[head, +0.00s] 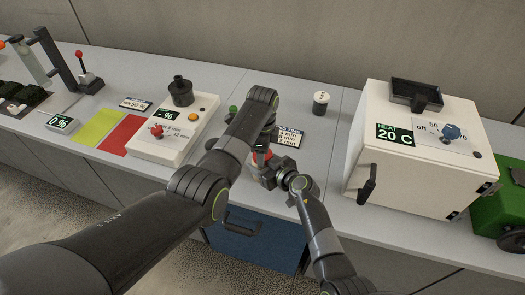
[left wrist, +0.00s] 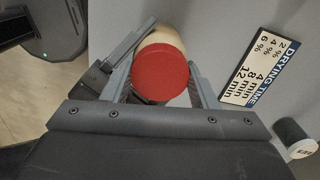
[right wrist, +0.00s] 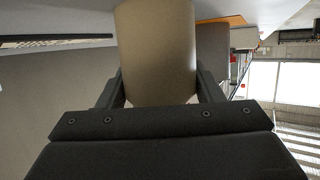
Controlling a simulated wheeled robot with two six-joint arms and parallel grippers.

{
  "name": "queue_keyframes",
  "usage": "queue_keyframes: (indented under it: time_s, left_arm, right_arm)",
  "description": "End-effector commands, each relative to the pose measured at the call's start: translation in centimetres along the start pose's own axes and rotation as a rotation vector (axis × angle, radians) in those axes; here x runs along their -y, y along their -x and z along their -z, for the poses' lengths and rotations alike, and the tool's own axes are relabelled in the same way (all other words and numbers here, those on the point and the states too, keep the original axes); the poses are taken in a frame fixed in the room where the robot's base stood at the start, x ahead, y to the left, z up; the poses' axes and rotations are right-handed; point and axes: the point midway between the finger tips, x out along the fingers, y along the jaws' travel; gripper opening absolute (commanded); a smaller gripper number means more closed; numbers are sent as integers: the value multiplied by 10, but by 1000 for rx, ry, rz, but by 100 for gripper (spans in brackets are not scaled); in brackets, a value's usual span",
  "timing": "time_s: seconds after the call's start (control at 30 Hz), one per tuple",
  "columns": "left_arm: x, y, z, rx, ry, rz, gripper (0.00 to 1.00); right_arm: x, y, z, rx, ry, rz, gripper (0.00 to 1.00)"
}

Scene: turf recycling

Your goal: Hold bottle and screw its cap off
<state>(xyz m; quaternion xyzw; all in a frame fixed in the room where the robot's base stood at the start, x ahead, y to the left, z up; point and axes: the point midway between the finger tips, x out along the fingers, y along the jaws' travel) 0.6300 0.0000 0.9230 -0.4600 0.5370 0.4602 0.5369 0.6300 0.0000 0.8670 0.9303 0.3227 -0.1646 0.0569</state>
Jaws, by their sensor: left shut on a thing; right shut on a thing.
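A bottle with a pale beige body and a round red cap (left wrist: 160,73) stands at the front of the counter. In the head view only a bit of the red cap (head: 263,155) shows between my arms. My left gripper (left wrist: 160,85) comes from above, shut with its fingers on either side of the cap. My right gripper (right wrist: 161,90) is shut on the bottle body (right wrist: 157,45), which fills the space between its fingers. In the head view my right gripper (head: 267,172) sits low beside the bottle, which it mostly hides.
A drying time sign (head: 289,137) and a small white-topped cylinder (head: 320,103) lie behind the grippers. A white heating box (head: 415,150) with a handle stands to the right. A beige control box (head: 172,140), red and yellow pads (head: 120,134) are to the left. A blue drawer (head: 255,250) is below.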

Motion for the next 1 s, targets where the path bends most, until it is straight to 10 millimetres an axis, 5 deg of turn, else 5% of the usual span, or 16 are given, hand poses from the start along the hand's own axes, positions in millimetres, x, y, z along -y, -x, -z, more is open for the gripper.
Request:
queue_keyframes:
  time_s: [0.37,0.4,0.53,0.83,1.0]
  left_arm:
    - [0,0,0,0,36,-1,26]
    - [0,0,0,0,36,-1,58]
    - [0,0,0,0,35,-1,75]
    - [0,2,0,0,35,0,75]
    - [1,24,0,-1,34,4,75]
  right_arm:
    - [0,0,0,0,0,-1,0]
    - [0,0,0,0,0,-1,0]
    - [0,0,0,0,0,-1,0]
    - [0,0,0,0,0,0,0]
    - [0,0,0,0,0,0,0]
